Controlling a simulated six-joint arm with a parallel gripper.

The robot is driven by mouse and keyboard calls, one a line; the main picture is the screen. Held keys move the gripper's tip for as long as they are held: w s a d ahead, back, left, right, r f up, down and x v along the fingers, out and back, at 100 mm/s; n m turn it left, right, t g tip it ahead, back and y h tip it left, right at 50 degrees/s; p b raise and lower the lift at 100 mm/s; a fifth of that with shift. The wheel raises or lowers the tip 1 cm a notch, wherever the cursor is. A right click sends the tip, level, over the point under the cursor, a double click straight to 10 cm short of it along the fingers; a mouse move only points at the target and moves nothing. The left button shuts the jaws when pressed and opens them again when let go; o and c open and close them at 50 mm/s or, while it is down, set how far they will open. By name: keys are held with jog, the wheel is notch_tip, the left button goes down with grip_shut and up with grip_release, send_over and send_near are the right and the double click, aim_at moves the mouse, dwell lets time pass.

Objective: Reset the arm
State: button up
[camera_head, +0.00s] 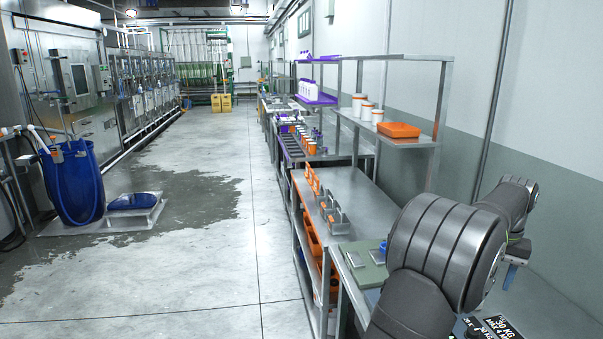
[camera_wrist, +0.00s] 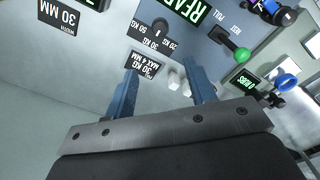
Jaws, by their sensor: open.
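My gripper (camera_wrist: 165,83) shows in the wrist view as two blue fingers spread apart on a grey metal bar. Nothing is held between them. Small whitish blocks (camera_wrist: 174,79) show beyond the gap, apart from the fingers as far as I can tell. In the head view my dark, ribbed arm fills the lower right, and one blue finger (camera_head: 510,276) points down at the right edge. The rest of the gripper is hidden behind the arm there.

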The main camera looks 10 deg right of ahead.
aim_at(474, 330)
notch_tip(474, 330, down, 17)
jog(key=shift+f, duration=0.1)
jog(key=m, duration=0.9)
notch_tip(474, 330, up, 9)
jog(key=shift+r, duration=0.1)
dwell(0.3)
